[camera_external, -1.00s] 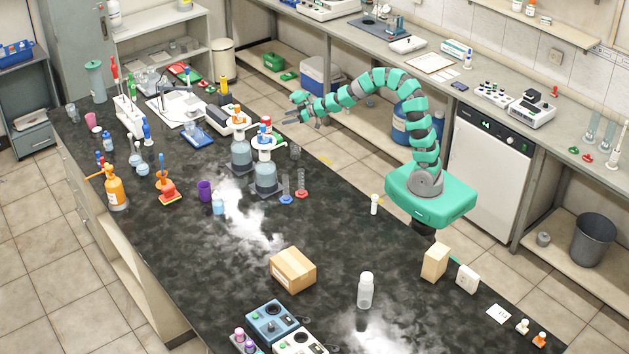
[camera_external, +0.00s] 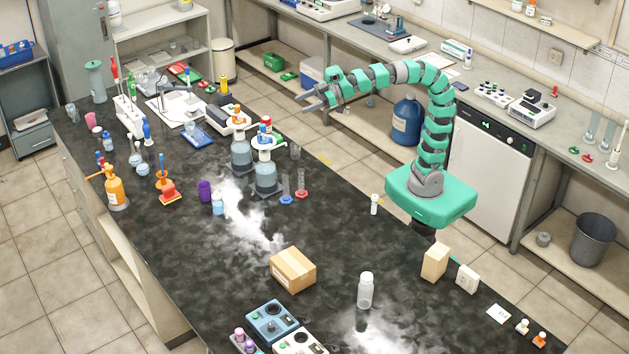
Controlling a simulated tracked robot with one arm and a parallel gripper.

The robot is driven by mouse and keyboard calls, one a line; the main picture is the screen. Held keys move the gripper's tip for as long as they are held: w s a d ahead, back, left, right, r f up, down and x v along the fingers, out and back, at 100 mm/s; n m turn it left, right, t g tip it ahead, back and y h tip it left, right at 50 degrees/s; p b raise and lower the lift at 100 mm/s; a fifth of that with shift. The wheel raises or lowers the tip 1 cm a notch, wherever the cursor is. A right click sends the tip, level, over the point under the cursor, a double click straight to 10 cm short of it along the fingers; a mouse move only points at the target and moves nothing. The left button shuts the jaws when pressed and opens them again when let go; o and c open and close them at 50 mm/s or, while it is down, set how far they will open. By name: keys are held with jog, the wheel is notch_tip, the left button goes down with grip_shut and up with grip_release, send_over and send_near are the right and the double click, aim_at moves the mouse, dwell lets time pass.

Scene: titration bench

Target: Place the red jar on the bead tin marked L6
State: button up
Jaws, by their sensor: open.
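My gripper (camera_external: 304,102) is open and empty, raised in the air near the bench's far right edge, pointing left. Left of it and lower, a small red-topped object (camera_external: 266,121) shows at the white disc (camera_external: 264,142) above a glass vessel (camera_external: 265,175). It may be the red jar, but it is too small to be sure. A similar vessel (camera_external: 241,156) behind it has a white disc (camera_external: 238,122) with an orange-topped object. I cannot make out a tin marked L6; no label is readable at this size.
Two small cylinders with blue and red bases (camera_external: 301,187) stand right of the vessels. A cardboard box (camera_external: 293,270) and a pale bottle (camera_external: 366,290) stand nearer the front. An orange bottle (camera_external: 117,188) is at the left. The dark bench top between is mostly clear.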

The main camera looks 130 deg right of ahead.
jog(key=s+a+r+n+y, duration=0.1)
jog(key=a+r, duration=0.4)
jog(key=a, duration=0.5)
jog(key=s+a+r+n+t+y, duration=0.1)
jog(key=s+a+r+y, duration=0.3)
jog(key=a, duration=0.7)
jog(key=shift+s+a+r+n+t, duration=0.15)
jog(key=shift+s+r+n+t, duration=0.15)
jog(key=shift+s+r+n, duration=0.65)
jog(key=shift+s+f+m, duration=0.25)
jog(key=shift+s+f, duration=0.05)
jog(key=shift+f, duration=0.1)
